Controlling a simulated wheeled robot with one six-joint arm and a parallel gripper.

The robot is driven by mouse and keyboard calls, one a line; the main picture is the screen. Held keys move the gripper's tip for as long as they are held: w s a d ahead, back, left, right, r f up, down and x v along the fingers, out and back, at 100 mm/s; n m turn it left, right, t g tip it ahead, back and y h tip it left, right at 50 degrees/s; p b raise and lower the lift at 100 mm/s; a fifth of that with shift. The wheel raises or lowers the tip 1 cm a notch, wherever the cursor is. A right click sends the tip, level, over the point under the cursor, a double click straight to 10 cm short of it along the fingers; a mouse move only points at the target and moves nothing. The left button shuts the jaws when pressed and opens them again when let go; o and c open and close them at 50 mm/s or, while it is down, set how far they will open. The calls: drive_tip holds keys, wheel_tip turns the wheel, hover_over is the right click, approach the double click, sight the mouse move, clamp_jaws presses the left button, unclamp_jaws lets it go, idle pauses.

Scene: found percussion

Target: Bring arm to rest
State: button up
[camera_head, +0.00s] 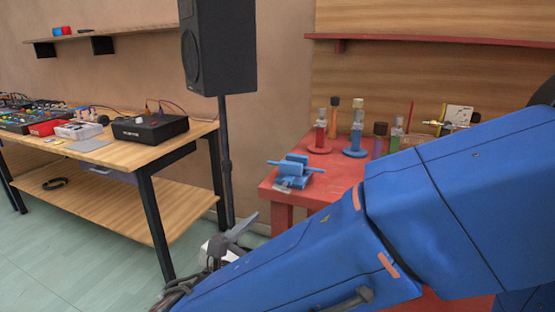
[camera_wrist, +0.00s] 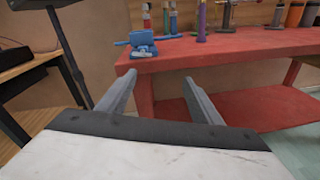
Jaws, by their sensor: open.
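My gripper (camera_wrist: 157,92) shows in the wrist view with its two grey fingers spread apart and nothing between them. It points toward the front edge of the red table (camera_wrist: 190,62), short of it. In the head view my gripper (camera_head: 238,236) is small at the end of my blue arm, in front of and below the table's left corner. My arm crosses the lower right of the head view and hides much of the red table (camera_head: 275,188).
A blue vise (camera_head: 292,172) sits on the red table's left corner, with several bottles and tools behind it. A black speaker (camera_head: 218,50) stands on a pole between the tables. A wooden table (camera_head: 110,150) at left holds electronic gear. Floor is open at lower left.

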drive_tip(key=d+f+m+g+h, duration=0.1)
drive_tip(key=d+f+m+g, duration=0.15)
drive_tip(key=d, duration=0.55)
drive_tip(key=d+f+m+g, duration=0.1)
drive_tip(key=d+m+g, duration=0.25)
drive_tip(key=d, duration=0.35)
drive_tip(key=d+f+m+g+h, duration=0.1)
drive_tip(key=d+m+g, duration=0.25)
drive_tip(key=d, duration=0.45)
drive_tip(key=s+d+f+m+y, duration=0.1)
drive_tip(key=s+d+m+y, duration=0.3)
drive_tip(key=m, duration=0.5)
drive_tip(key=s+d+f+m+g+y, duration=0.1)
drive_tip(key=s+d+f+m+y, duration=0.1)
drive_tip(key=s+d+m+y, duration=0.3)
drive_tip(key=shift+s+d+f+m, duration=0.3)
drive_tip(key=shift+s+d+m, duration=0.2)
drive_tip(key=shift+s+m, duration=1.6)
drive_tip(key=shift+w+m, duration=0.35)
drive_tip(key=shift+w, duration=0.05)
drive_tip(key=shift+c, duration=0.6)
